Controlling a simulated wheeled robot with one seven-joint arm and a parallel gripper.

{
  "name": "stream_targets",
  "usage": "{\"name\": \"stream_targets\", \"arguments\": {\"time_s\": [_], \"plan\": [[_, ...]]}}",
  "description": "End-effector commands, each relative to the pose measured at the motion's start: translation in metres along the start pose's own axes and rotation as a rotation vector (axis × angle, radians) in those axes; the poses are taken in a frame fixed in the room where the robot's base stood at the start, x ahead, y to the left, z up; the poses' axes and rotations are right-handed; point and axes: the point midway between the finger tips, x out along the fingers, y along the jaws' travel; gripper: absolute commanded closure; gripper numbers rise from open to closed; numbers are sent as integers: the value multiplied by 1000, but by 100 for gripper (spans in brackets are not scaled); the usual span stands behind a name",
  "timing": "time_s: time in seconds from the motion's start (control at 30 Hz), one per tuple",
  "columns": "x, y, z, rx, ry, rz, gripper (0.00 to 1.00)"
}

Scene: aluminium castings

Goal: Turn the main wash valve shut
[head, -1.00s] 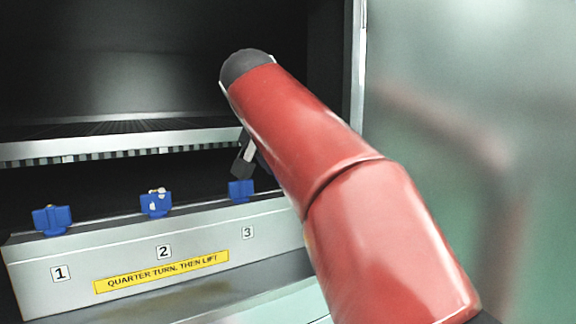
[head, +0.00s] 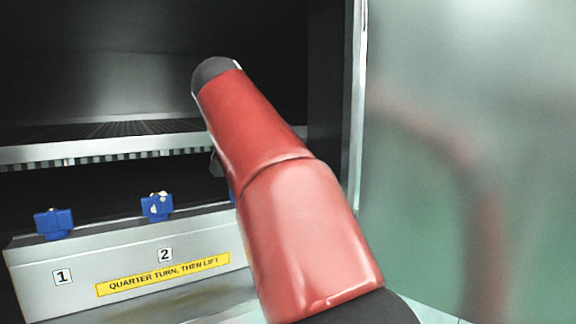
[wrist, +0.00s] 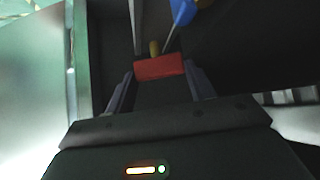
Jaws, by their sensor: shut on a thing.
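In the wrist view, a red handle (wrist: 160,68) lies crosswise between the fingertips of my gripper (wrist: 160,74). The fingers are shut on it. A small brass-coloured part (wrist: 154,47) shows just beyond the red handle. I take this handle to be the main wash valve; no label on it shows. In the head view, my red arm hides the red handle and nearly all of my gripper.
Blue valve handles stand on a grey block (head: 130,257) at label 1 (head: 54,222) and label 2 (head: 157,206). A third is nearly hidden behind my arm. A blue handle (wrist: 183,12) is close beyond my gripper. A translucent panel (head: 440,80) stands at right.

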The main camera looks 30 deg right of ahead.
Motion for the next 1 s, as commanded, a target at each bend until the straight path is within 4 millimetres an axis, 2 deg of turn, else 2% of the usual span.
{"name": "stream_targets", "arguments": {"time_s": [0.43, 1.0], "plan": [[-1, -4, -2, 201, 2, 202, 68], [0, -4, -1, 254, 2, 250, 68]]}}
